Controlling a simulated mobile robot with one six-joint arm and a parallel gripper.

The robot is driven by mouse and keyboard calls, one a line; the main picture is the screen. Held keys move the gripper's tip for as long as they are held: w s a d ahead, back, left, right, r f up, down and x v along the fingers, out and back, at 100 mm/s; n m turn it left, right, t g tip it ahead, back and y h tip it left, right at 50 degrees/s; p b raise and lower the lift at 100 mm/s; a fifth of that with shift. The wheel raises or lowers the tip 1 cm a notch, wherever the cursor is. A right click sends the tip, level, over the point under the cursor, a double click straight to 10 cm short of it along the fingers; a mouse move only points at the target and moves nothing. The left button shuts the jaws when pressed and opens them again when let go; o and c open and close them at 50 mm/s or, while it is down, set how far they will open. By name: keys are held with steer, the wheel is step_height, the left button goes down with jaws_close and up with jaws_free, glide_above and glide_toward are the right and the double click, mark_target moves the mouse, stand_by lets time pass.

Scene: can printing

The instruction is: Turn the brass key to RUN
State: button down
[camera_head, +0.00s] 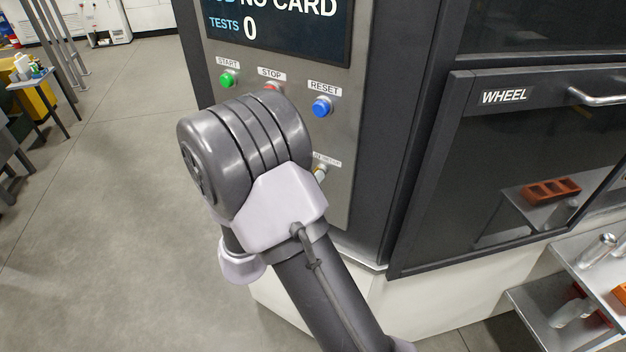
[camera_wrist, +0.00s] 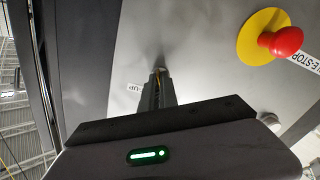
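My gripper is hidden behind my arm there. In the wrist view my gripper (camera_wrist: 158,92) points at the panel, its fingertips at the key switch (camera_wrist: 158,71). A thin yellowish sliver shows at the fingertips. The fingers overlap in this view, so I cannot tell whether they grip the key. The key's angle is hidden.
A green START button (camera_head: 227,79), a partly covered red STOP button (camera_head: 271,87) and a blue RESET button (camera_head: 321,107) sit above. A red E-STOP (camera_wrist: 285,41) on a yellow disc lies near my gripper. The WHEEL door (camera_head: 500,170) is at right.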

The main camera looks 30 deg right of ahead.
steer(key=c, duration=1.6)
jaws_free()
steer(key=shift+c, duration=0.2)
steer(key=b+v, duration=0.2)
steer(key=v, duration=1.5)
steer(key=shift+a, duration=0.2)
steer(key=shift+s, duration=0.1)
